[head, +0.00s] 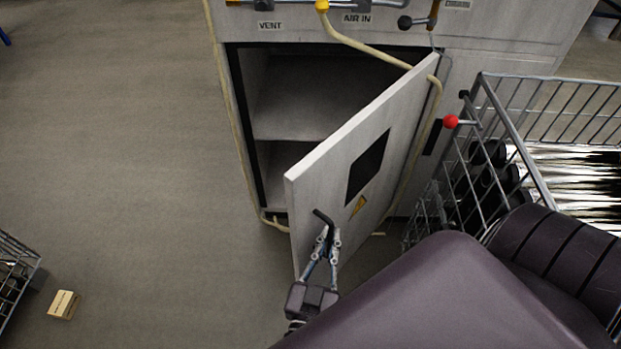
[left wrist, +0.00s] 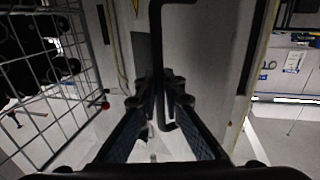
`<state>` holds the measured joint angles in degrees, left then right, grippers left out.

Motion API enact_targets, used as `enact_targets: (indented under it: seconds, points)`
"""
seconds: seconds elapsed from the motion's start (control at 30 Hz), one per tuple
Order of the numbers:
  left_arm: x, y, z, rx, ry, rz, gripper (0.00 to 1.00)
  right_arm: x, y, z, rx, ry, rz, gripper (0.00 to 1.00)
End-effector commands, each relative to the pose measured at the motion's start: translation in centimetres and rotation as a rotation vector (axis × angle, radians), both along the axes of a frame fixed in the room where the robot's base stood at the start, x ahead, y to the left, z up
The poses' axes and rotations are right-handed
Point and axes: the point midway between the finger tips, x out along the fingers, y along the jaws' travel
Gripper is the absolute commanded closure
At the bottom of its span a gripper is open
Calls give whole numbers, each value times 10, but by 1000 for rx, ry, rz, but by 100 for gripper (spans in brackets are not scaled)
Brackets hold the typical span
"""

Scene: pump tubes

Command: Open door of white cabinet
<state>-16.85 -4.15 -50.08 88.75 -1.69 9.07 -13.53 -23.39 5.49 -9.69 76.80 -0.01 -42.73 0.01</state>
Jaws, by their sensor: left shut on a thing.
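The white cabinet (head: 500,62) stands at the top of the head view. Its door (head: 408,138) is swung well open toward me, hinged on the right, and a shelf shows in the dark interior. A dark window and a yellow warning label are on the door. The black handle (head: 322,216) is near the door's free edge. My left gripper (head: 329,240) is shut on the handle. In the left wrist view the handle (left wrist: 155,50) runs between the two fingers of the gripper (left wrist: 166,90). My right gripper does not show.
A wire cart (head: 520,140) with dark cylinders and shiny tubes stands right of the door. A yellow hose (head: 372,48) hangs across the cabinet front. A small box (head: 63,304) and another wire basket (head: 14,272) are on the floor at lower left. The floor left of the door is clear.

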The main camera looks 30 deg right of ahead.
Motion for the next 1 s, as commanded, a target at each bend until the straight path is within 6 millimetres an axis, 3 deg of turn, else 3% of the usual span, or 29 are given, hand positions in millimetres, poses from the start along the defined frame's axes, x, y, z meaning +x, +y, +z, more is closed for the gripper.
enact_targets:
  seconds: [0.53, 0.57, 0.7, 1.0]
  points:
    - [-5, -7, -1, 2, -1, 1, 100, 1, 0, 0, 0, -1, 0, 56]
    - [-5, -7, -1, 2, -1, 1, 90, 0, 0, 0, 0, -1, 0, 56]
    - [-5, -8, -1, 1, 0, 1, 75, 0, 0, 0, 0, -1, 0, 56]
    - [-6, -7, 0, 0, 0, 1, 75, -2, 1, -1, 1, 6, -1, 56]
